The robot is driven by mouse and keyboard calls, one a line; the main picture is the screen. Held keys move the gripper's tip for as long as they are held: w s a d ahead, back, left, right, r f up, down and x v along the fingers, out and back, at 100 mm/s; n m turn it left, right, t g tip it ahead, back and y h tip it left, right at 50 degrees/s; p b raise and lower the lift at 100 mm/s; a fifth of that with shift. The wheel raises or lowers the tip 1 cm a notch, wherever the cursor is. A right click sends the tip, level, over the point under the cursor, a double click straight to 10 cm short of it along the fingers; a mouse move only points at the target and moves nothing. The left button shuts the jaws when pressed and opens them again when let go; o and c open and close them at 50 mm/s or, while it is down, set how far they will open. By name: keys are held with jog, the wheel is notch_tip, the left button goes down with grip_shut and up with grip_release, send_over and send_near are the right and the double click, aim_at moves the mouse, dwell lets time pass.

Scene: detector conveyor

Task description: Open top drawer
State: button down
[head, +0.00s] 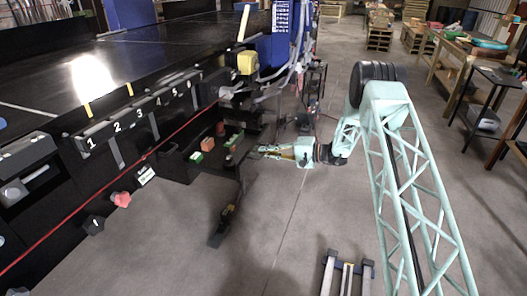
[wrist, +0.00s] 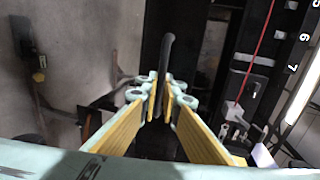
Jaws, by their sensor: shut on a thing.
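My gripper (head: 258,151) reaches left from the arm to the black frame at the end of the conveyor. In the wrist view its yellow-padded fingers (wrist: 160,100) are closed on a dark curved bar, which looks like the drawer handle (wrist: 167,58). The bar stands between the fingertips and runs away from the camera. In the head view a dark open-topped compartment (head: 190,166), which may be the top drawer, lies just left of the gripper. The drawer's outline is hard to make out against the black frame.
Orange and green blocks (head: 208,144) sit in the dark compartment. The black conveyor (head: 150,55) with numbered panels and a red cord fills the left.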

jog(key=shift+s+d, duration=0.2)
jog(key=shift+d, duration=0.35)
jog(key=c, duration=3.1)
grip_release()
jog(key=shift+c, duration=0.2)
jog(key=v, duration=1.2)
jog(key=shift+s+a+r, duration=0.1)
